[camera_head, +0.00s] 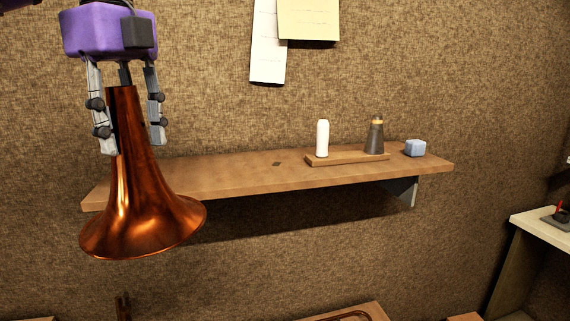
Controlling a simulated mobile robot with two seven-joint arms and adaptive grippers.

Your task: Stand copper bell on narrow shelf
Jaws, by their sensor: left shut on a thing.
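The copper bell (138,200) hangs upright with its flared mouth down, at the left of the head view. My left gripper (126,122) points down from above with its fingers around the bell's narrow top end, shut on it. The narrow wooden shelf (228,176) is fixed to the wall. The bell overlaps the shelf's left part in the picture, and its rim shows lower than the shelf's front edge, so it appears to be in front of the shelf. The bell hides part of the shelf's left end. My right gripper is not in view.
On the shelf's right part, a small wooden tray (347,160) carries a white bottle (322,138) and a dark bottle (375,136). The shelf's left and middle are mostly clear. Papers (308,20) hang above.

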